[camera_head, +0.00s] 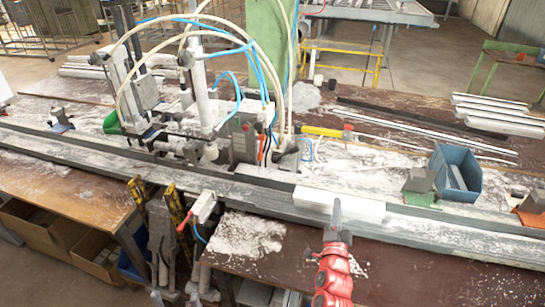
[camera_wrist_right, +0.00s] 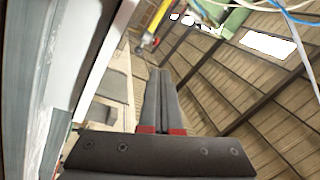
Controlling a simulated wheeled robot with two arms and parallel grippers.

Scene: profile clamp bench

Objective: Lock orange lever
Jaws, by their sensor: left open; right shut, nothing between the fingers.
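A small orange piece (camera_head: 262,149), which looks like the orange lever, stands upright on the clamp machine (camera_head: 243,140) at the middle of the bench. Its exact position is too small to tell. My right gripper (camera_head: 337,203) is shut and empty, in front of the white profile block (camera_head: 358,210), to the right of and nearer than the orange piece. In the right wrist view its two dark fingers (camera_wrist_right: 160,73) lie together with nothing between them. The orange piece cannot be made out there. My left gripper is not in view.
Pale hoses (camera_head: 190,35) and blue tubes arch over the machine. A long metal rail (camera_head: 420,232) runs across the bench. A blue bin (camera_head: 456,176) and an orange-based block (camera_head: 531,208) stand at the right. A yellow-handled tool (camera_head: 322,131) lies behind the rail.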

